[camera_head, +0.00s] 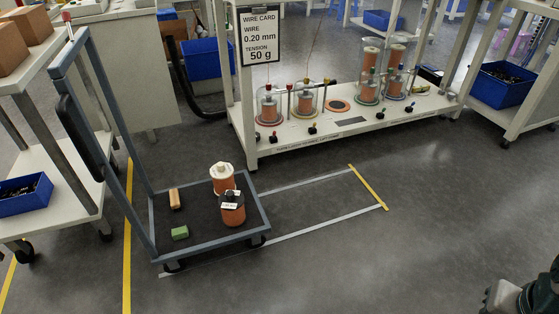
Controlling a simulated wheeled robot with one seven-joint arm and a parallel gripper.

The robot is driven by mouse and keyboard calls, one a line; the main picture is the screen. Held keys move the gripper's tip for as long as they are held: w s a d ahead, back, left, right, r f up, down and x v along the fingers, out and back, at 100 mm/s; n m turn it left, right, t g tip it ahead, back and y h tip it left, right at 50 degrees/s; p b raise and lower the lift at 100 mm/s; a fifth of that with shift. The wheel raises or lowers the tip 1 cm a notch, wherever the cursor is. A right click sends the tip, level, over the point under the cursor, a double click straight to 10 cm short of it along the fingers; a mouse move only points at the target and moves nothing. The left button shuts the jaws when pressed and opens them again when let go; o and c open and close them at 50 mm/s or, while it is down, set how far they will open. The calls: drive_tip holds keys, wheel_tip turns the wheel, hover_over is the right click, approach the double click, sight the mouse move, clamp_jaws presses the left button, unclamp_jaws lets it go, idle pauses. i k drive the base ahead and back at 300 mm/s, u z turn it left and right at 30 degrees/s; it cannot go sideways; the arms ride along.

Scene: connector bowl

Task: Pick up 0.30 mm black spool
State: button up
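A spool with a black top (232,209) and orange-brown winding stands upright on the dark deck of a low blue-grey cart (204,244). It carries a small white label, too small to read. A second spool with a white top (222,179) stands just behind it, partly hidden by it. Only a part of what looks like my arm shows at the bottom right corner, far from the cart. My gripper's fingers are not in view.
An orange-tan block (174,199) and a green block (180,233) lie on the cart. A white rack (350,132) with covered spools and a wire card (260,37) stands behind. A white table (60,185) is left. Grey floor (400,250) right of the cart is clear.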

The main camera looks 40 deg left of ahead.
sight(232, 201)
drive_tip(key=z, duration=0.3)
drive_tip(key=i, duration=0.45)
drive_tip(key=z, duration=1.2)
drive_tip(key=k, duration=0.5)
drive_tip(key=u, duration=0.25)
drive_tip(key=i, duration=0.45)
drive_tip(key=z, duration=0.3)
drive_tip(key=k, duration=0.45)
drive_tip(key=z, duration=1.5)
